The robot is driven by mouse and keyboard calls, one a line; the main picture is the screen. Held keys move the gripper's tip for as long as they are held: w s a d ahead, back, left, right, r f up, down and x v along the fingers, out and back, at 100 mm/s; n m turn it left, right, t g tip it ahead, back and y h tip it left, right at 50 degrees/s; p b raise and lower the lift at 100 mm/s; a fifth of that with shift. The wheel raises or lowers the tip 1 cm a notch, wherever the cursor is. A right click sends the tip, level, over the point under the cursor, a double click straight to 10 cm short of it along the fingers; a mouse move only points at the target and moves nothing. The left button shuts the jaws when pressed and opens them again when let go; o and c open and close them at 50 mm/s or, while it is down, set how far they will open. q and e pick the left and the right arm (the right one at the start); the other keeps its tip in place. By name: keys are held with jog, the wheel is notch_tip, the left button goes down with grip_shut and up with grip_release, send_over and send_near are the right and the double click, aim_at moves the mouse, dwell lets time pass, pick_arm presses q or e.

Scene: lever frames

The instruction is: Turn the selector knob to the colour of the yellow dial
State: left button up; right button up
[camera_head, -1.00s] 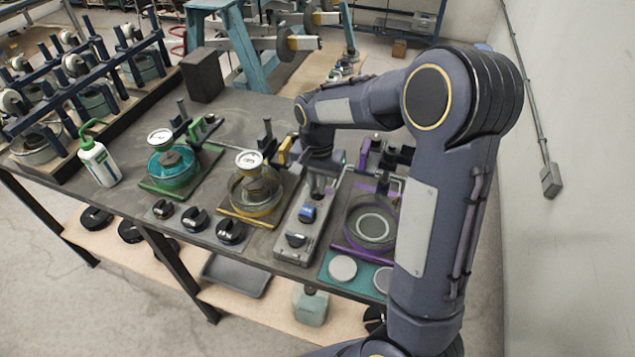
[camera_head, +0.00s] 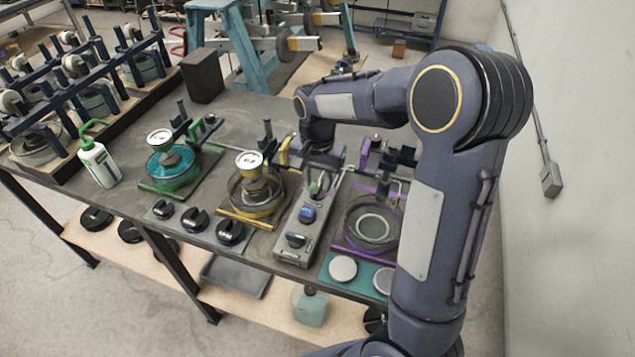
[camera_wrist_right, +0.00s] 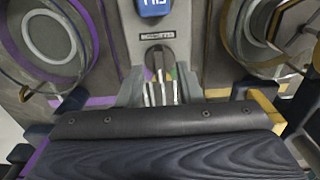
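The selector knob (camera_wrist_right: 158,62) is dark and sits on a grey control box (camera_head: 278,250) with coloured sectors around it, green and purple among them. In the right wrist view it lies between the fingertips of my right gripper (camera_wrist_right: 160,90), which stand apart on either side of it. Contact cannot be told. In the head view my right gripper (camera_head: 318,182) is over the far end of the box. The yellow dial station (camera_head: 270,212), with a round white gauge (camera_head: 249,161), stands left of the box. My left gripper is out of view.
A blue display (camera_head: 308,213) and a second black knob (camera_head: 295,240) are on the box nearer the front. A purple station (camera_head: 372,228) stands right of it. A green station (camera_head: 172,168), a spray bottle (camera_head: 98,163) and several black knobs are to the left.

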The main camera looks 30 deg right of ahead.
aim_at(317, 187)
notch_tip(317, 187, up, 6)
jog(key=shift+f, duration=0.25)
jog(key=shift+r, duration=0.4)
jog(key=shift+s, duration=0.1)
jog(key=s+a+n+t+y, duration=0.2)
jog(key=s+a+n, duration=0.1)
jog(key=s, duration=0.8)
jog(key=s+a+n+t+y, duration=0.1)
jog(key=s+a+n+t, duration=0.2)
jog(key=s, duration=0.8)
jog(key=shift+a+r+n+t+y, duration=0.15)
jog(key=shift+a+n+t+y, duration=0.2)
jog(key=shift+a+n, duration=0.65)
